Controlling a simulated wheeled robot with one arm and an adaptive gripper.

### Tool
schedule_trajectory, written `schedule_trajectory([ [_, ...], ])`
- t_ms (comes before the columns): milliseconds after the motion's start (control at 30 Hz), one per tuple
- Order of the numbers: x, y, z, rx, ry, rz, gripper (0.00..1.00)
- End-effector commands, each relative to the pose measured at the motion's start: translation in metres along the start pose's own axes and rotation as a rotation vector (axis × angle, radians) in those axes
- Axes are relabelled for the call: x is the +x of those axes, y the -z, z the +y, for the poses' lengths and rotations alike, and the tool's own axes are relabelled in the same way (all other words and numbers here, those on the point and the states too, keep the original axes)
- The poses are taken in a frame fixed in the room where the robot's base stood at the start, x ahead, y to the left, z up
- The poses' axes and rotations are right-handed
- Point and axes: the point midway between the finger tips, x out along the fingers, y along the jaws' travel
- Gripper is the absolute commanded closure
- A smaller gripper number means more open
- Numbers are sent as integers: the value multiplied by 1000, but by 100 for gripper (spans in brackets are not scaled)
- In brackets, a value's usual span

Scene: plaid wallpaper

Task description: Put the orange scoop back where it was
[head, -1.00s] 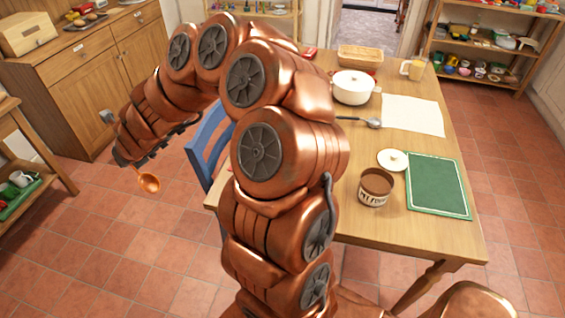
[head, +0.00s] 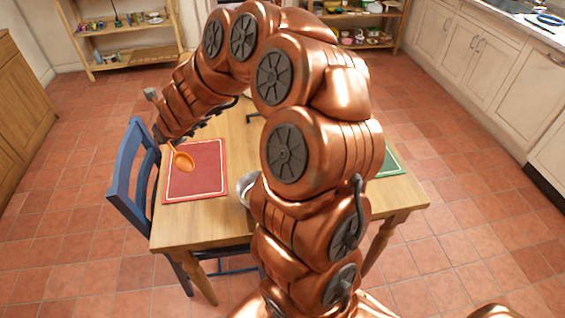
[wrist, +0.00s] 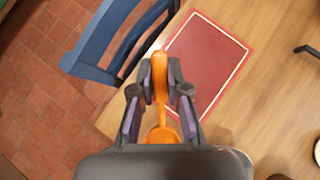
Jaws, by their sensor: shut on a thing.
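My gripper (wrist: 160,98) is shut on the handle of the orange scoop (wrist: 160,72). In the head view the scoop (head: 182,160) hangs from my gripper with its bowl low, in front of the red mat. In the wrist view its handle stands between the two fingers, and part of its bowl shows near the gripper body. The red mat (head: 207,179) with a pale border line lies on the wooden table, and it also shows in the wrist view (wrist: 208,65). The scoop appears above the table's left side; its exact height is unclear.
A blue chair (head: 133,178) stands at the table's left edge, close to my gripper. A metal bowl (head: 245,188) and a green mat (head: 391,163) are partly hidden behind my arm. Wooden shelves (head: 128,40) stand at the back. The table (head: 190,230) is bare in front of the red mat.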

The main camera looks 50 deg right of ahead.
Motion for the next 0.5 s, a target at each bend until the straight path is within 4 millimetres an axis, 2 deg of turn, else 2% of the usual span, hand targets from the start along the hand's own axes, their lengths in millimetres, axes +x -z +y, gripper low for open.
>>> schedule_trajectory([
  [500,12,-20,-22,-49,-41,32,100],
])
